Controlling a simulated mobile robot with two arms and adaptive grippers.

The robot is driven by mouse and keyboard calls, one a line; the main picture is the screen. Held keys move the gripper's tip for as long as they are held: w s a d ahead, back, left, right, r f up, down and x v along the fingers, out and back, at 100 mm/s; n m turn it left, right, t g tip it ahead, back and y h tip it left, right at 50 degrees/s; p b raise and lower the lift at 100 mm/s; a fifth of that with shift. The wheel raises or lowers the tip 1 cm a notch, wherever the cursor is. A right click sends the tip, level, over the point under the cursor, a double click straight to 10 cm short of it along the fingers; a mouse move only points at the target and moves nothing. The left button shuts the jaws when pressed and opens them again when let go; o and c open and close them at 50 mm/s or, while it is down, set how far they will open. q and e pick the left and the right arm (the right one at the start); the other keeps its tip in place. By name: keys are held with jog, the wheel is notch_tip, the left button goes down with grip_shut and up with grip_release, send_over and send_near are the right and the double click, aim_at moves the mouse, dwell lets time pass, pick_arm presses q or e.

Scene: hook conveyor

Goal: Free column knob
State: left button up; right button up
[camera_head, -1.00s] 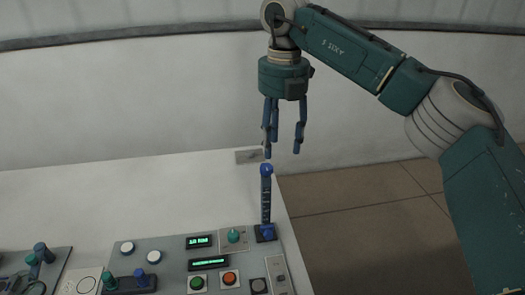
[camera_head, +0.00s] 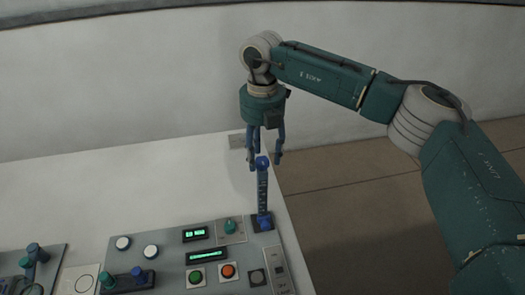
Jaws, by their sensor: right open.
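A blue column with a round knob on top (camera_head: 262,162) stands upright at the back right corner of the control panel (camera_head: 172,268). My right gripper (camera_head: 265,161) points straight down, with its blue fingers spread open around or just behind the knob. I cannot tell whether any finger touches it. The knob overlaps part of the fingers in the picture. My left gripper does not show.
The panel carries a teal knob (camera_head: 230,227), a green button (camera_head: 195,277), a red button (camera_head: 228,271), white buttons and small lit displays. A teal and blue lever device (camera_head: 36,256) is at far left. The white table is clear behind the panel; brown floor lies right.

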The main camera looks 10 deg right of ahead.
jog(key=shift+s+f, duration=0.1)
jog(key=shift+f, duration=0.35)
jog(key=shift+c, duration=0.2)
jog(key=c, duration=1.1)
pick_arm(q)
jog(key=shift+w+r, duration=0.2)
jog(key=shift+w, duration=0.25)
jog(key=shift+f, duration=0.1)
